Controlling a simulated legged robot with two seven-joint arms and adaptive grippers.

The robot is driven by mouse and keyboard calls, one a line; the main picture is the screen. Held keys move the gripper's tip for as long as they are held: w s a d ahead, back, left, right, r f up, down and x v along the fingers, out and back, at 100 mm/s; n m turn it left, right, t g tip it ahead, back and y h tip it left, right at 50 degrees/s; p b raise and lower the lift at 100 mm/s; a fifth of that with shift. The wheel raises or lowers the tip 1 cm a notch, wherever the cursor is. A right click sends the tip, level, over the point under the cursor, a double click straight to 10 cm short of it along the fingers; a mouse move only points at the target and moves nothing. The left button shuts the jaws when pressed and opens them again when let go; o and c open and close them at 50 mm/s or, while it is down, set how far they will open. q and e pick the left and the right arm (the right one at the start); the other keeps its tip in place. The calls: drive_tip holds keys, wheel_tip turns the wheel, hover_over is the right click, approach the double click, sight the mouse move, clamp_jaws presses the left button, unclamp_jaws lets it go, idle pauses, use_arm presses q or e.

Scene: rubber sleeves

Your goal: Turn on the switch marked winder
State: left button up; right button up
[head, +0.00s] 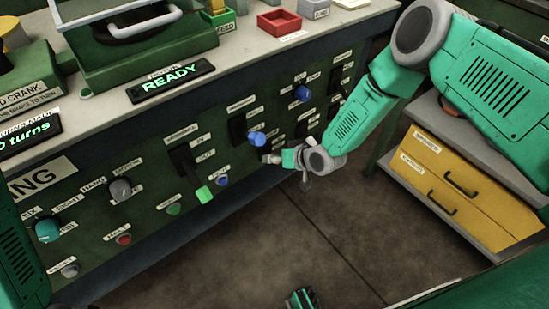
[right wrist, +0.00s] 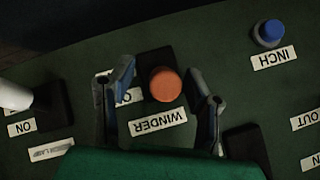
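The winder switch shows in the right wrist view as an orange-red round knob (right wrist: 165,85) on a dark plate, with the upside-down label WINDER (right wrist: 158,122) beside it. My right gripper (right wrist: 165,92) is open, one finger on each side of the knob. Gaps show between the knob and both fingers, so it does not appear gripped. In the head view my right gripper (head: 280,164) is at the lower right of the green panel (head: 140,190); it and the wrist hide the winder knob there. My left arm (head: 18,255) shows at the left edge; its gripper is out of view.
A blue button (right wrist: 268,33) marked INCH and a pale lever (right wrist: 14,96) by an ON label flank the gripper. A green-tipped lever (head: 203,194) and blue-tipped lever (head: 257,138) stick out of the panel. Yellow drawers (head: 470,185) stand right. The floor between is clear.

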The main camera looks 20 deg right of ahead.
drive_tip(key=v, duration=1.1)
drive_tip(key=shift+s+d+r, duration=0.2)
drive_tip(key=shift+s+d, duration=0.05)
idle(0.5)
